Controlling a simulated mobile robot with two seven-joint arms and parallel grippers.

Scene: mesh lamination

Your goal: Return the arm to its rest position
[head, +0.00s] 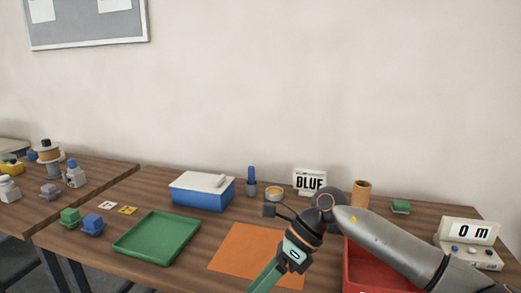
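My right arm (390,239) comes in from the lower right as a grey link and reaches a dark joint (328,203) near the middle of the table. Dark parts (278,210) reach left from that joint. A teal, black and orange part (291,256) slants from there down to the bottom edge. I cannot make out the gripper's fingertips, whether they are apart, or whether they hold anything. My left arm and gripper are not in view.
Below the arm are an orange sheet (240,251) and a red bin (362,272). A second table (100,172) is at left.

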